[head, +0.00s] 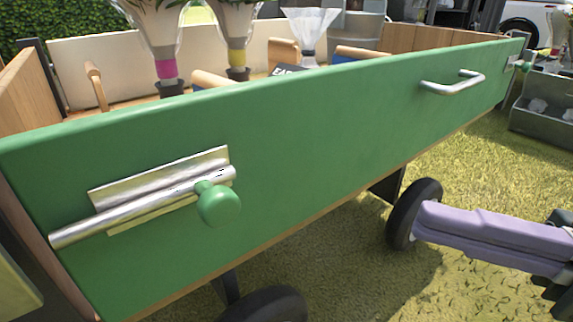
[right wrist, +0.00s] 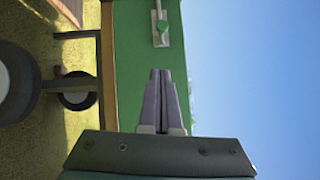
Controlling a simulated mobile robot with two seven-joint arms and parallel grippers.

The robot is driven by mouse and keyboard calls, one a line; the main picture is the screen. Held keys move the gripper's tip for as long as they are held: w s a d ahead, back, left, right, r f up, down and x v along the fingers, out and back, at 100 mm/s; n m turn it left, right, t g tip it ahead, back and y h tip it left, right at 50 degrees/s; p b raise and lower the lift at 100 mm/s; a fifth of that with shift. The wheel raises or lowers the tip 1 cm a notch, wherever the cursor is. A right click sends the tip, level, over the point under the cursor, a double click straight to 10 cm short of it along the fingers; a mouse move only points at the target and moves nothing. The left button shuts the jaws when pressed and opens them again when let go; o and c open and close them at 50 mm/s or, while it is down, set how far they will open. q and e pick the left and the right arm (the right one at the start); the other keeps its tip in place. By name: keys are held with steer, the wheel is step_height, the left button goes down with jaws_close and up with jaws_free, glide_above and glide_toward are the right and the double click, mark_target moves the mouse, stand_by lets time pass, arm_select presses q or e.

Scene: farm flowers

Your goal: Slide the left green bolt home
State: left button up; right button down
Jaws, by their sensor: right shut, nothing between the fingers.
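The left green bolt is a silver rod (head: 130,212) on a metal plate at the left end of the green panel (head: 310,130). Its round green knob (head: 219,203) sits near the right end of the plate. The rod's left tip is close to the panel's left edge; I cannot tell whether it enters anything. A bolt with a green knob (right wrist: 163,27) shows ahead in the right wrist view. My right gripper (head: 422,222) has purple fingers, shut and empty, in front of the cart's wheel, well right of the knob. The fingers (right wrist: 160,72) point toward the bolt in the wrist view.
A silver handle (head: 453,84) sticks out from the panel, with another green-knobbed bolt (head: 524,66) at its far right end. Wrapped flowers stand in the cart behind the panel. Wheels (head: 412,214) sit below it. A grey crate (head: 543,108) stands at right on the grass.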

steer(key=a+r+b, duration=0.1)
steer(key=a+b, duration=0.1)
steer(key=a, duration=0.9)
steer(key=shift+w+r+b, duration=0.25)
steer(key=shift+w+b, duration=0.1)
